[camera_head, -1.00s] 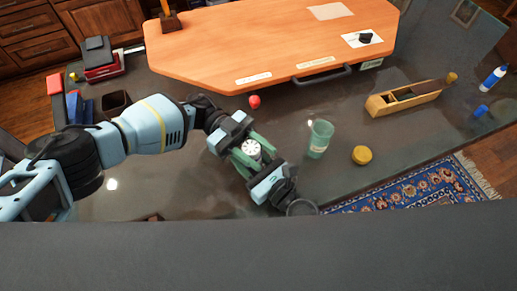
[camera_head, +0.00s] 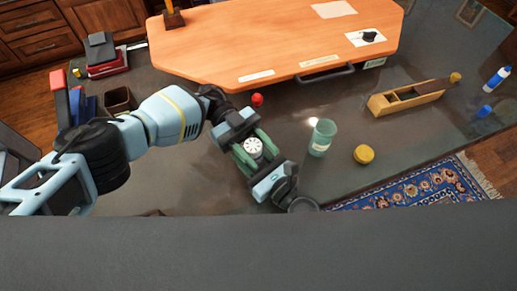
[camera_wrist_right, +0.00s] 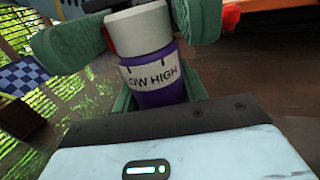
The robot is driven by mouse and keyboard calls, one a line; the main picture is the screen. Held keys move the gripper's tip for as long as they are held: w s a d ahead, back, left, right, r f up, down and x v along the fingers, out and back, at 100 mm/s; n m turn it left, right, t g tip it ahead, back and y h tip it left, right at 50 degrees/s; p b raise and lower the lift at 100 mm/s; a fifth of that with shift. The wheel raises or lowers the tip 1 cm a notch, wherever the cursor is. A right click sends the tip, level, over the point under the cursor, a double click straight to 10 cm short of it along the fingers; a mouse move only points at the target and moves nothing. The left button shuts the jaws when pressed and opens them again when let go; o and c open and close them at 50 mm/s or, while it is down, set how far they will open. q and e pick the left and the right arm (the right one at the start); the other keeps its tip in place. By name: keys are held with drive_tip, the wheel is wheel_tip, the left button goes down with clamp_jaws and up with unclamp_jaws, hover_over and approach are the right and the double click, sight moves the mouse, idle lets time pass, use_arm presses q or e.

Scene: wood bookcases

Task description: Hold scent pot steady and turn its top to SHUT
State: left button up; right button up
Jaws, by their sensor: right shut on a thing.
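The scent pot has a white top with dark openings (camera_head: 253,148) and a purple body (camera_wrist_right: 160,95) with a white band reading "LOW HIGH". SHUT is not readable from here. My right gripper (camera_wrist_right: 158,92) is shut on the purple body, its dark green fingers on either side. My left gripper (camera_head: 256,152) comes from the upper left in the head view, its green fingers flanking the white top. In the right wrist view they show at both sides of the top; I cannot tell whether both touch it. A small red mark shows beside the top.
A green cup (camera_head: 322,138) and a yellow round lid (camera_head: 364,154) stand right of the grippers. A red ball (camera_head: 257,100) lies just beyond them. A wooden plane (camera_head: 408,97) lies farther right. A large wooden board (camera_head: 270,45) fills the back of the dark table.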

sight(259, 150)
use_arm(q)
drive_tip(key=shift+o, duration=1.4)
wheel_tip(259, 150, up, 10)
use_arm(e)
drive_tip(key=o, duration=1.2)
